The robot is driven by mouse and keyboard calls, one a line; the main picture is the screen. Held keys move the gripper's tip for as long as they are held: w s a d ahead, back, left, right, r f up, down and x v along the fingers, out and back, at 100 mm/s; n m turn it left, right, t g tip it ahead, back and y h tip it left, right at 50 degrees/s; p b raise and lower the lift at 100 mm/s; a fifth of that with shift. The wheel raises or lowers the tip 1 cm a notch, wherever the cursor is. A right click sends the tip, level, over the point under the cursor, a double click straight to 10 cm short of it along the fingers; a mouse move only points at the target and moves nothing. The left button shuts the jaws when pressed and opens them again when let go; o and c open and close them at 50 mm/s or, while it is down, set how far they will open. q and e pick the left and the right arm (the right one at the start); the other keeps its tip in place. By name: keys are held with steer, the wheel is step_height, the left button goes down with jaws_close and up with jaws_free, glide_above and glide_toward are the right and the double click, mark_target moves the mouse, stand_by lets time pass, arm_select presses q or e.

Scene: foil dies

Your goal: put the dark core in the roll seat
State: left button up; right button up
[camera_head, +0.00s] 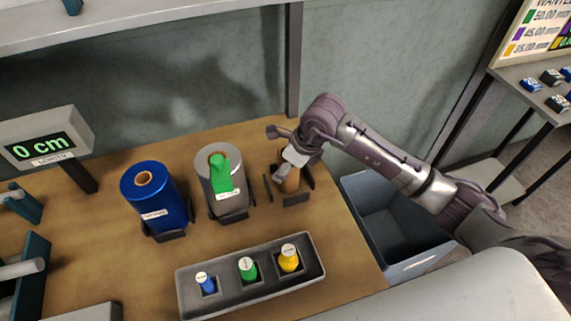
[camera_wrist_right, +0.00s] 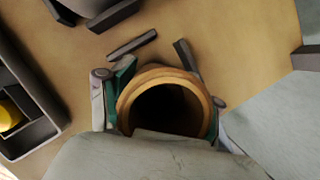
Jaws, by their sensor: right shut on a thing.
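A brown cardboard core (camera_head: 289,184), a hollow tube, stands upright at the right-hand seat. In the right wrist view, the tan rim of the core (camera_wrist_right: 162,73) surrounds a dark hollow. My right gripper (camera_head: 291,163) is shut on it near the top, with a finger on either side of the rim. The roll seat (camera_head: 297,200) has dark upright plates around the core; two of these plates also show in the right wrist view (camera_wrist_right: 187,59). Whether the core's base touches the seat is hidden. My left gripper is not in view.
A blue roll (camera_head: 160,205) and a silver roll (camera_head: 220,178) with a green piece stand in seats to the left. A grey tray (camera_head: 222,303) in front holds blue, green and yellow dies. A grey bin (camera_head: 419,262) is right of the table. A display (camera_head: 42,143) reads 0 cm.

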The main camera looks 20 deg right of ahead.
steer(key=shift+f, duration=0.1)
steer(key=shift+f+b, duration=0.15)
steer(key=shift+b, duration=0.15)
steer(key=o, duration=1.2)
steer(key=shift+r, duration=0.2)
steer(key=shift+r+p, duration=0.25)
steer(key=shift+p, duration=0.1)
steer(key=b+v, duration=0.2)
steer(key=v, duration=0.9)
steer(key=shift+r, duration=0.35)
steer(key=shift+s+d+f, duration=0.1)
